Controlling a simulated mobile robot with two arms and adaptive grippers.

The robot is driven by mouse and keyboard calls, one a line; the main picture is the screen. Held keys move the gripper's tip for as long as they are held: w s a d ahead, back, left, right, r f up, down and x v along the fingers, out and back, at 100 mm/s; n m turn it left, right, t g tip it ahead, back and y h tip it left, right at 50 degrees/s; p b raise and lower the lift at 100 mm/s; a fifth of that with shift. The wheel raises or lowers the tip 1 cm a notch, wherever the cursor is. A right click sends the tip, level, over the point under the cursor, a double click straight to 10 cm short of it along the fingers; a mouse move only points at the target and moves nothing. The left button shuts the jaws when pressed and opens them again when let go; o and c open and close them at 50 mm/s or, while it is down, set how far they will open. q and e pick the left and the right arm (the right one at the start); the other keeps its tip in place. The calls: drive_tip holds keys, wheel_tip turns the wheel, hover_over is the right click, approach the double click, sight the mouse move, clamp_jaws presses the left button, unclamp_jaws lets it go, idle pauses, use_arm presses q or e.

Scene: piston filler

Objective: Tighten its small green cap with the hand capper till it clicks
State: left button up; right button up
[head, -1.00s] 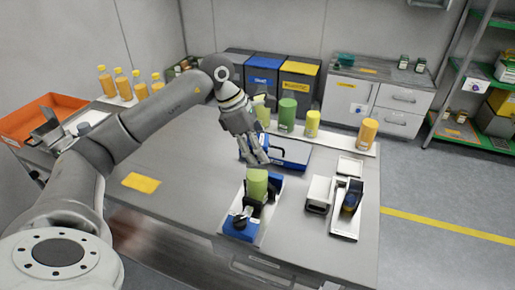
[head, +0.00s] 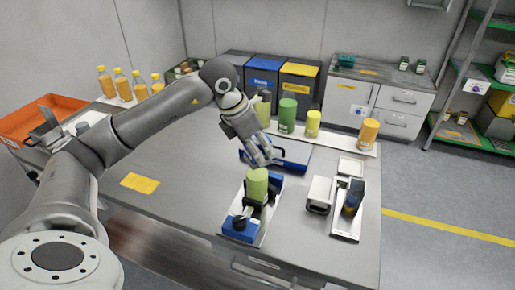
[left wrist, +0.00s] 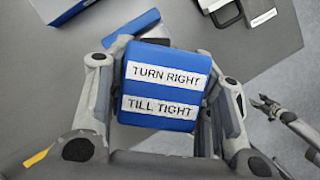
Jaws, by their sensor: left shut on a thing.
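My left gripper (head: 260,158) points down over the work table, just above a light green container (head: 257,184). The container stands upright between the dark jaws of a holder (head: 240,228) with a blue front block. In the left wrist view my left gripper (left wrist: 165,100) is shut on the blue hand capper (left wrist: 163,84), whose labels read "TURN RIGHT" and "TILL TIGHT". The capper is hard to make out in the head view. I cannot make out the small green cap. Dark fingers of what looks like my right gripper (left wrist: 278,112) show at the right of the wrist view.
A blue case (head: 290,155) lies behind the holder. A white box (head: 320,193) and a stand with a dark blue device (head: 352,196) are to its right. Several green and orange containers line the back. A yellow cloth (head: 141,182) lies left, with bare table around it.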

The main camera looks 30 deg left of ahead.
use_arm(q)
drive_tip(key=n+y, duration=0.1)
drive_tip(key=n, duration=0.3)
drive_tip(key=shift+t, duration=0.3)
drive_tip(key=n+y, duration=0.2)
drive_tip(key=n, duration=0.2)
drive_tip(key=shift+w, duration=0.1)
drive_tip(key=shift+f+b, duration=0.2)
drive_tip(key=shift+b, duration=0.35)
drive_tip(key=shift+a+f+m+h+b, duration=0.1)
drive_tip(key=shift+m+h+b, duration=0.2)
drive_tip(key=shift+m+b, duration=0.3)
drive_tip(key=shift+m+h+b, duration=0.3)
drive_tip(key=shift+m+b, duration=0.1)
drive_tip(key=shift+m, duration=0.5)
drive_tip(key=shift+m+h, duration=0.5)
drive_tip(key=shift+m, duration=0.6)
drive_tip(key=shift+m+h, duration=0.3)
drive_tip(key=shift+m, duration=0.7)
